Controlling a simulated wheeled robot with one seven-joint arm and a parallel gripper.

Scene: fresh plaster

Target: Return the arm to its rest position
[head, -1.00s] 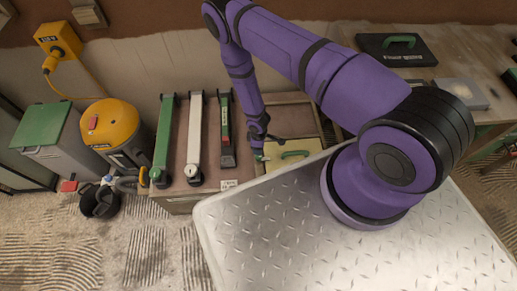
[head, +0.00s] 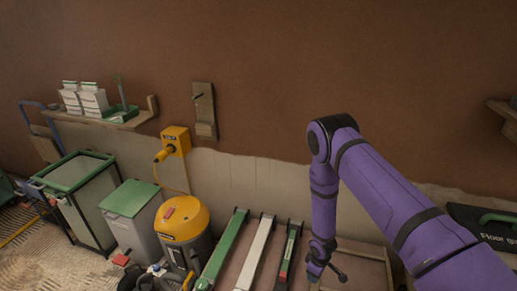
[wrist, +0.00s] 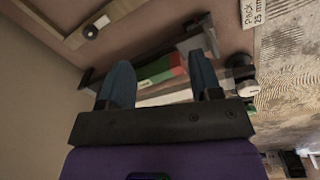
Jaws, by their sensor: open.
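My arm is purple with black joint bands and comes in from the lower right of the head view. It bends at a high elbow (head: 330,135) and hangs down toward the bench. My gripper (head: 325,272) is at its lower end, near the bench, just right of the row of long tools. In the wrist view my gripper (wrist: 160,75) has two blue fingers held apart, with nothing between them. Beyond the fingers lies a black, green and red long tool (wrist: 160,70).
Long tools, one green (head: 225,245) and one white (head: 256,255), lie left of my gripper. A yellow vacuum (head: 183,225) and a green-lidded bin (head: 130,198) stand further left. A wall shelf (head: 125,120) and a yellow socket box (head: 175,140) are on the wall. A black case (head: 485,220) is at right.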

